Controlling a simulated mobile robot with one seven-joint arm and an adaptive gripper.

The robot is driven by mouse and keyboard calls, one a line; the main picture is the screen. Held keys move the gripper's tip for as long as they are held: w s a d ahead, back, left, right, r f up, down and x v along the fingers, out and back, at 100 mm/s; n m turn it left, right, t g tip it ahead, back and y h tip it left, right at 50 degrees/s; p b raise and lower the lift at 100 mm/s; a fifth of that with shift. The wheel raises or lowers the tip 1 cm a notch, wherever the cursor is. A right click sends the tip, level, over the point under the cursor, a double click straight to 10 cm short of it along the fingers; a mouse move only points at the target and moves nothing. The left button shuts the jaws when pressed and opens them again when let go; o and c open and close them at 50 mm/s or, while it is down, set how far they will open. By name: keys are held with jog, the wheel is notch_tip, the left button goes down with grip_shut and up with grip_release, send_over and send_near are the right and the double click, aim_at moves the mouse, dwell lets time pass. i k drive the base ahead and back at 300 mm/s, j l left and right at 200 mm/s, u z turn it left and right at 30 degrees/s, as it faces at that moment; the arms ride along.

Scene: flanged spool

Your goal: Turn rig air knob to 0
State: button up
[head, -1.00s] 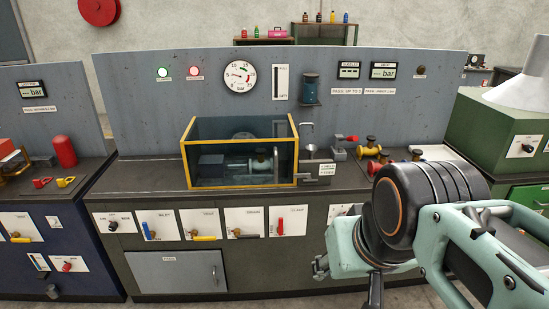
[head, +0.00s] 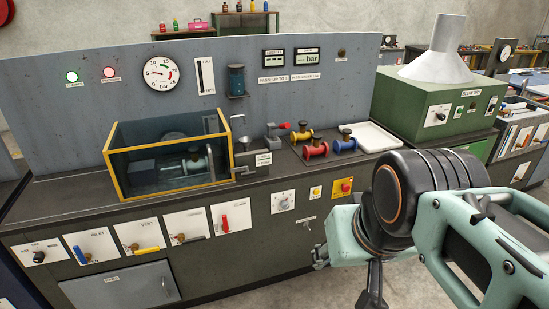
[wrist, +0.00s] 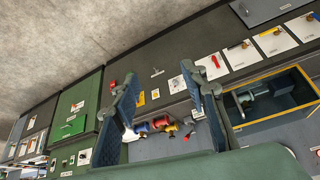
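A grey round knob (head: 283,202) sits on a white plate on the bench front, right of the red-handled valve. A dark knob (head: 38,257) sits on another white plate at the far left. I cannot read which label says rig air. My gripper (wrist: 160,75) is open and empty in the wrist view, its two fingers apart. The grey knob's plate (wrist: 176,85) shows between the fingers, beyond them and out of contact. In the head view my arm is at the lower right, in front of the bench; the fingertips are not clear there.
A yellow-framed clear enclosure (head: 170,165) stands on the bench. A yellow button (head: 315,192) and a red button (head: 343,187) are right of the grey knob. Coloured spools (head: 316,147) and a white tray (head: 366,137) lie above. A green cabinet (head: 425,105) stands at right.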

aim_at(285, 205)
jog(key=i+l, duration=0.65)
jog(key=i+l+u, duration=0.15)
jog(key=u, duration=0.25)
jog(key=i+l+u, duration=0.15)
jog(key=u, duration=0.25)
